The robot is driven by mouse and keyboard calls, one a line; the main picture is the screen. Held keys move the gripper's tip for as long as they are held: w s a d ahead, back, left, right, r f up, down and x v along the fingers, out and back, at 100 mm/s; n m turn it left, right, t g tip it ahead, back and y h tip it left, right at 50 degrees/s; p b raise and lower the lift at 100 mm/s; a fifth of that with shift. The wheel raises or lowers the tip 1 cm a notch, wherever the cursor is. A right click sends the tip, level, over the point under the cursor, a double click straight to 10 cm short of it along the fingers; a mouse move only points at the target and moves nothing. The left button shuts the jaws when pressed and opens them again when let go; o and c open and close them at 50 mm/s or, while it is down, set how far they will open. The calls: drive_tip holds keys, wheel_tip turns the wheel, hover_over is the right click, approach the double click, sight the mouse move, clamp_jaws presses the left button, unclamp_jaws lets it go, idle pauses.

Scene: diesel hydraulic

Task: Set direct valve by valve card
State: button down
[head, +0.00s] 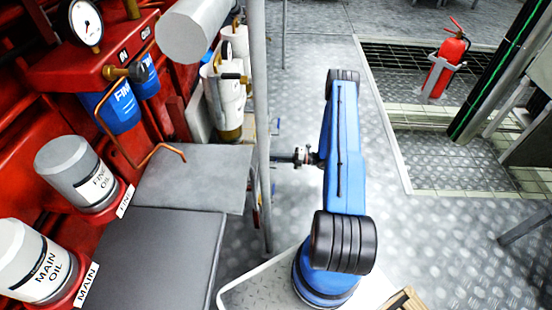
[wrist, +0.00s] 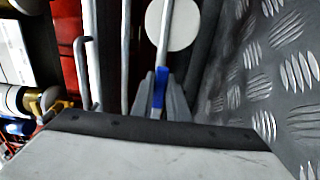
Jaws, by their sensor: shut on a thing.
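In the wrist view my gripper (wrist: 160,98) has its two grey fingers shut on the blue end of a lever (wrist: 158,88). The lever's thin grey shaft runs up from the fingers, in front of a pale round disc (wrist: 182,28). In the head view my blue arm reaches left at mid-picture. My wrist meets the grey post there, and the fingertips and lever are hidden behind the post and plates. I cannot read any valve card. A white panel with dark marks (wrist: 14,52) shows at the left of the wrist view, too unclear to identify.
A grey vertical post (head: 261,120) and grey plates (head: 195,178) stand left of my arm. Red machinery with a gauge (head: 86,25) and oil canisters (head: 75,170) fills the left. A fire extinguisher (head: 445,65) stands back right. Tread-plate floor (head: 420,245) is open to the right.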

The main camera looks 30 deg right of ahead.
drive_tip(key=shift+d, duration=0.1)
drive_tip(key=c, duration=1.7)
unclamp_jaws()
drive_tip(key=v, duration=1.7)
drive_tip(key=shift+s+d, duration=0.15)
drive_tip(key=shift+s, duration=0.05)
